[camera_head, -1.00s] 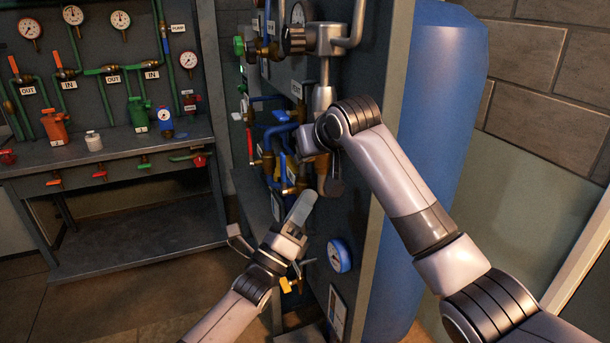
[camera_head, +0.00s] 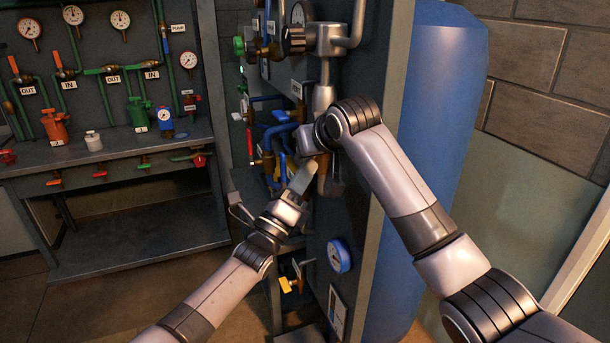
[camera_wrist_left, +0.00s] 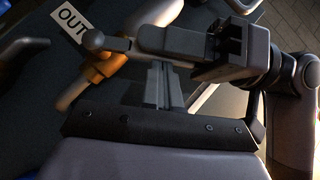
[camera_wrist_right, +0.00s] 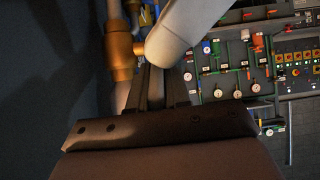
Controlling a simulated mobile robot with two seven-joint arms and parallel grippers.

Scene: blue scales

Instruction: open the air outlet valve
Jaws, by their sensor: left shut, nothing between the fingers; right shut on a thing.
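A brass valve (camera_wrist_left: 103,66) sits on the dark panel beside an OUT label (camera_wrist_left: 72,22) in the left wrist view. Its grey handle (camera_wrist_left: 105,42) is at the upper left. Brass fittings (camera_wrist_right: 120,55) also show in the right wrist view. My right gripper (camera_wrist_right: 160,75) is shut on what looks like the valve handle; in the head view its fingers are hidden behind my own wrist. My left gripper (camera_head: 304,176) is shut and empty, close below the right one. In the left wrist view its fingers (camera_wrist_left: 163,75) point towards the valve, apart from it.
Blue pipes (camera_head: 272,138) run along the panel by the hands. A blue gauge (camera_head: 339,256) and a yellow handle (camera_head: 290,285) are lower down. A large blue tank (camera_head: 430,150) stands at right. A bench (camera_head: 110,155) with gauges above it stands at left.

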